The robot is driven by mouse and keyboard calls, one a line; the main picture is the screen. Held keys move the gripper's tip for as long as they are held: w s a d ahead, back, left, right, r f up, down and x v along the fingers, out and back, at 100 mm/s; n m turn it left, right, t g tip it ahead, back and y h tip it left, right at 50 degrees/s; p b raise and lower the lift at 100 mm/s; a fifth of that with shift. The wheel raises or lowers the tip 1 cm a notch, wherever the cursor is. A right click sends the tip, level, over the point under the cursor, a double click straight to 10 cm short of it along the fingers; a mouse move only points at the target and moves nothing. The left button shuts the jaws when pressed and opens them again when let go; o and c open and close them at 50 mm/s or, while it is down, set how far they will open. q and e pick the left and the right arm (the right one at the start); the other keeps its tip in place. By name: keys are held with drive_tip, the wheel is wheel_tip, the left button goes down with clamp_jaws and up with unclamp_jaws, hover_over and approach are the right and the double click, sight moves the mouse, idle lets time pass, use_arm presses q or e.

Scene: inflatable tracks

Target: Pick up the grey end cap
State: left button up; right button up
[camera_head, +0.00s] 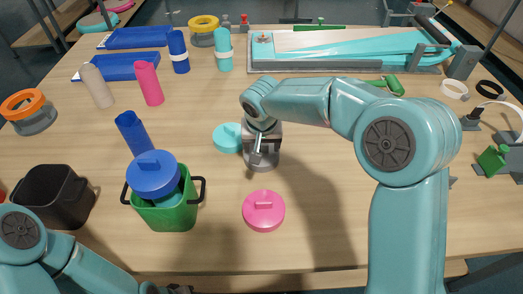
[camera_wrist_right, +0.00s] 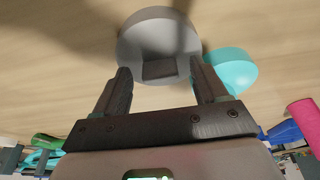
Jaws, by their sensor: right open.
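The grey end cap (camera_head: 270,162) lies on the table near the middle in the head view, partly hidden by my right gripper (camera_head: 260,150). In the right wrist view the cap (camera_wrist_right: 135,38) is a round grey disc with a dark raised grip block (camera_wrist_right: 159,68). My right gripper is open, and its two fingers (camera_wrist_right: 160,82) stand on either side of the grip block, apart from it. I cannot tell the exact height of the fingertips over the cap. My left arm is at the bottom left of the head view; its gripper (camera_head: 165,290) is barely visible at the lower edge.
A turquoise cap (camera_head: 227,138) lies close beside the grey one, also in the wrist view (camera_wrist_right: 232,68). A pink cap (camera_head: 263,211) lies in front. A green bin (camera_head: 170,212) with blue pieces and a black bin (camera_head: 52,198) stand left. Bare table (camera_head: 325,200) lies right.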

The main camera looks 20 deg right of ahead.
drive_tip(key=c, duration=1.1)
drive_tip(key=shift+c, duration=0.2)
